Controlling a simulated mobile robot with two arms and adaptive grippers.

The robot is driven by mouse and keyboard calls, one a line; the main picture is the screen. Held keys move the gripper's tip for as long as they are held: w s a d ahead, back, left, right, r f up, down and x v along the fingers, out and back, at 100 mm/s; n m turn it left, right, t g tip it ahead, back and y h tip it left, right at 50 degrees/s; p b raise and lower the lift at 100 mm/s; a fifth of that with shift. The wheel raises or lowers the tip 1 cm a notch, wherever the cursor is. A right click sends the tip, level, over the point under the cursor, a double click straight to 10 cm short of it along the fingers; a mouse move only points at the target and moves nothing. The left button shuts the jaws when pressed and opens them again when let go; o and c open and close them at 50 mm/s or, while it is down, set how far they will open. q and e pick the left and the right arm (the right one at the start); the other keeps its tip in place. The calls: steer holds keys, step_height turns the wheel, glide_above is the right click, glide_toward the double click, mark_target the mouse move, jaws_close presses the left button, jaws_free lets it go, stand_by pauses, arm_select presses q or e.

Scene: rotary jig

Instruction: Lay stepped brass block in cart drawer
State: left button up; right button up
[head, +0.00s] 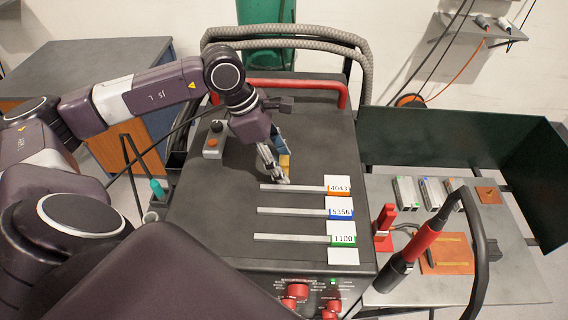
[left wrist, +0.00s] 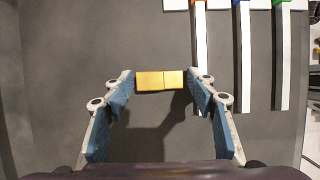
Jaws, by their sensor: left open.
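The stepped brass block (left wrist: 160,80) is a small gold piece with a line across its middle. It lies between the fingertips of my left gripper (left wrist: 160,94), close to both pads; I cannot tell whether they touch it. In the head view the block (head: 285,161) shows beside the blue pads of my left gripper (head: 277,163), low over the dark cart top (head: 235,225). The jaws are open. A shadow falls on the surface by the block. I cannot make out a drawer in either view. My right gripper is not in view.
Three grey strips with orange, blue and green number tags (head: 340,212) lie right of the block. A grey control box (head: 214,140) sits left, and a red rail (head: 325,87) runs behind. The right-hand bench (head: 510,265) holds a red-handled torch (head: 412,248) and several metal blocks.

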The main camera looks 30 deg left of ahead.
arm_select(q)
steer(key=c, duration=1.1)
